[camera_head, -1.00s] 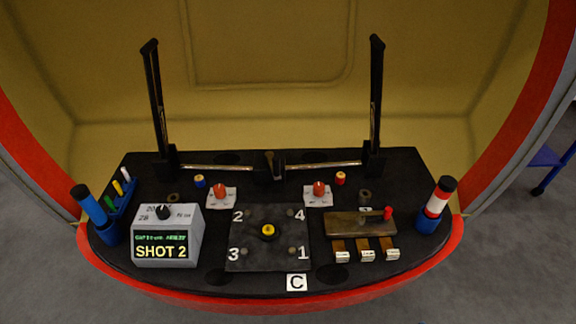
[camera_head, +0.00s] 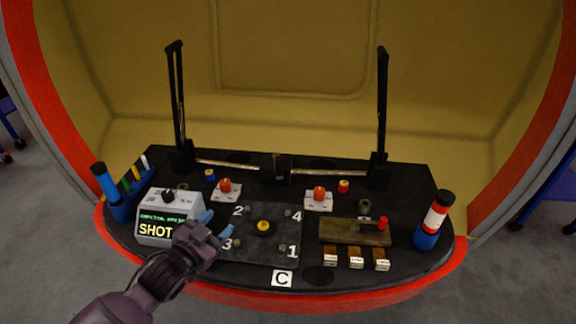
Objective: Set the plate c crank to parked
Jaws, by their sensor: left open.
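A brown block (camera_head: 346,231) on the right of the dark console carries a short lever with a red knob (camera_head: 383,221) at its right end. This lever looks like the crank. The lever lies roughly level, its knob toward the right. My left gripper (camera_head: 216,224) is open, blue-tipped and empty, over the plate's left edge, well left of the lever. My right gripper is not in view.
A grey box with a SHOT display (camera_head: 155,230) is partly hidden behind my left gripper. A red, white and blue cylinder (camera_head: 435,218) stands right of the lever. Two black uprights (camera_head: 382,115) rise behind.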

